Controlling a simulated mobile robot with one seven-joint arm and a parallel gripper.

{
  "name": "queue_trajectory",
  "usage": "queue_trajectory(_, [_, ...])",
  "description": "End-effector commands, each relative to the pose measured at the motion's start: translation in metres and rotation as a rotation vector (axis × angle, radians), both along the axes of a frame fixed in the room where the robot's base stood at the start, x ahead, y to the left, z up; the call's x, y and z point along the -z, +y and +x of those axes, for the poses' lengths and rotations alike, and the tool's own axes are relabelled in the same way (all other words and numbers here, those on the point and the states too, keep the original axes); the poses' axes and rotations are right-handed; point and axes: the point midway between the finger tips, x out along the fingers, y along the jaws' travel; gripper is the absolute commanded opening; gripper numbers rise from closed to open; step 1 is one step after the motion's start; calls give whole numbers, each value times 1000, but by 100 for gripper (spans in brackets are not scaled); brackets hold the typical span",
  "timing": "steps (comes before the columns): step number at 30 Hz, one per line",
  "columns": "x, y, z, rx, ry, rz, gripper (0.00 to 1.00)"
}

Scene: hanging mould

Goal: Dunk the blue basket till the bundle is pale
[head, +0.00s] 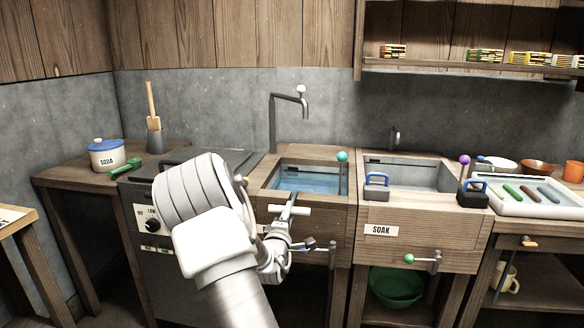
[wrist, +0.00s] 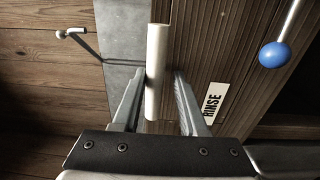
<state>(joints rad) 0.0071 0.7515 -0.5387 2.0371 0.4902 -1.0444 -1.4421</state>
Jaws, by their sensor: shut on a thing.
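My gripper (head: 288,208) is at the front edge of the left, water-filled sink (head: 305,180). It is shut on a pale cylindrical bar (head: 297,210); the bar (wrist: 157,70) stands between the fingers (wrist: 163,78) in the wrist view, before a wooden front labelled RINSE (wrist: 213,104). I cannot tell whether either is the blue basket. No bundle is visible.
A teal-knobbed post (head: 342,158) and a purple-knobbed post (head: 465,161) rise beside the sinks. A tap (head: 290,97) overhangs the left sink. A blue-knobbed lever (wrist: 274,54) is near my gripper. A white tray (head: 535,208) stands at right.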

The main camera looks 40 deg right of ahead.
Motion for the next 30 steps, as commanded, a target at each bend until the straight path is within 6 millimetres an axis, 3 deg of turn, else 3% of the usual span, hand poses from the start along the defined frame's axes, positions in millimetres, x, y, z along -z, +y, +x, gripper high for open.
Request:
queue_trajectory(1, [12, 2, -2, 0, 23, 16, 10])
queue_trajectory(7, [7, 3, -2, -1, 24, 16, 10])
queue_trajectory(30, [-106, 1, 0, -1, 5, 4, 10])
